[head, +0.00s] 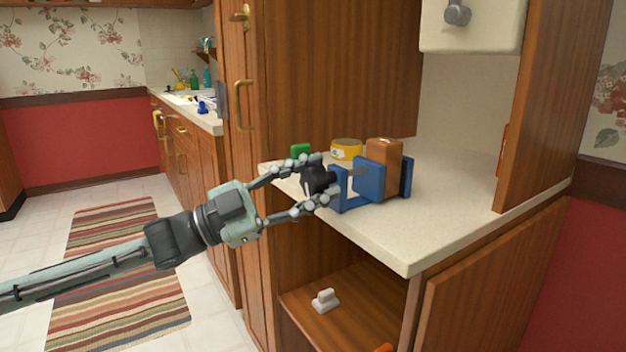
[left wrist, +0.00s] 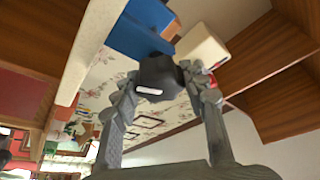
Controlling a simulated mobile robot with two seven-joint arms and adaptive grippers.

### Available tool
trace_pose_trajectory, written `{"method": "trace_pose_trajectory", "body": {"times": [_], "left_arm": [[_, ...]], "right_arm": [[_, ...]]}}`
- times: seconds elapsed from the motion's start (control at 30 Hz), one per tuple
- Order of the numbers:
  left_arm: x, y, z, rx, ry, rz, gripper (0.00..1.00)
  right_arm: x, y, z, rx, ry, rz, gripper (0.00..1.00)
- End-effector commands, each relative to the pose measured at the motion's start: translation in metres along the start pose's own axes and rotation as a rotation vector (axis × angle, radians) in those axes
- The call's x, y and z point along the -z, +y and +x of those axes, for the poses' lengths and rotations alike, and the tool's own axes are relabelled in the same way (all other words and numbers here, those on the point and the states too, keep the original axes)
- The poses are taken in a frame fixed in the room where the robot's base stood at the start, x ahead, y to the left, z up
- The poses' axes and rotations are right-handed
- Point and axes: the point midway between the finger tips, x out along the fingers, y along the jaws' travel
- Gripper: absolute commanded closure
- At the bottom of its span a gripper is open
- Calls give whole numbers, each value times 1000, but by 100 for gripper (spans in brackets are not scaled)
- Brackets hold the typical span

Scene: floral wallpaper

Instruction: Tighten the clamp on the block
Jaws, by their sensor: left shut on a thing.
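The blue clamp (head: 370,178) sits on the counter, its black knob (head: 315,179) facing left. The brown block (head: 384,155) stands upright between the clamp's blue jaws. I cannot tell whether both jaws press on it. My left gripper (head: 322,180) reaches in from the left and is shut on the black knob, a finger on each side. In the left wrist view the knob (left wrist: 160,76) sits between the fingertips, with the blue clamp (left wrist: 140,32) beyond it and a little of the block (left wrist: 172,28) showing. My right gripper is not in view.
The counter (head: 440,215) has free room to the right of the clamp. A yellow tin (head: 346,150) and a green object (head: 300,151) stand behind the clamp. A white-grey object (head: 325,300) lies on the shelf below. A tall wooden cabinet (head: 335,70) rises behind.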

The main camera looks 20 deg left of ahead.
Motion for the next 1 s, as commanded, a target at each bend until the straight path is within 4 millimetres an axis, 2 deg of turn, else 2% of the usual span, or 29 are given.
{"method": "trace_pose_trajectory", "body": {"times": [0.07, 0.1, 0.23, 0.63, 1.0], "left_arm": [[0, 0, 0, 0, 0, 0, 86], [0, 0, 0, 0, 0, -1, 53], [0, 0, 0, 0, 0, -1, 37], [-1, 0, -4, 1, -2, -2, 36], [-2, 2, -46, -2, -6, -4, 36]], "right_arm": [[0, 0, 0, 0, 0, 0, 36], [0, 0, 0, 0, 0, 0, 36], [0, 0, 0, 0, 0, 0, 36], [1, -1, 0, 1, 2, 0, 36], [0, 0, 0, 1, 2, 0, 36]]}}
